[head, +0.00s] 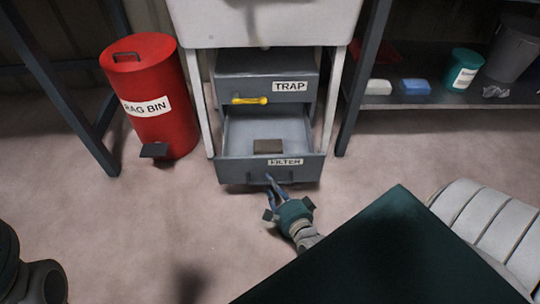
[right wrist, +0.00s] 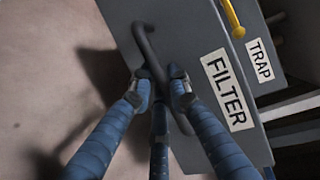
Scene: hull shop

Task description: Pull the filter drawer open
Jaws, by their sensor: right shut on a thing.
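The filter drawer (head: 232,170) is the lower grey drawer, labelled FILTER, and it stands well out from its cabinet. A small brown block (head: 268,146) lies inside it. My right gripper (head: 270,182) is at the drawer's front. In the right wrist view the gripper (right wrist: 160,84) is shut on the dark bar handle (right wrist: 146,48), beside the FILTER label (right wrist: 225,88). The fingers hide part of the handle. My left gripper is not in view.
The TRAP drawer (head: 300,97) above is closed, with a yellow handle (head: 250,100). A red rag bin (head: 158,125) stands to the left. A shelf (head: 440,101) with a green tub (head: 461,70) is at the right. Floor in front is clear.

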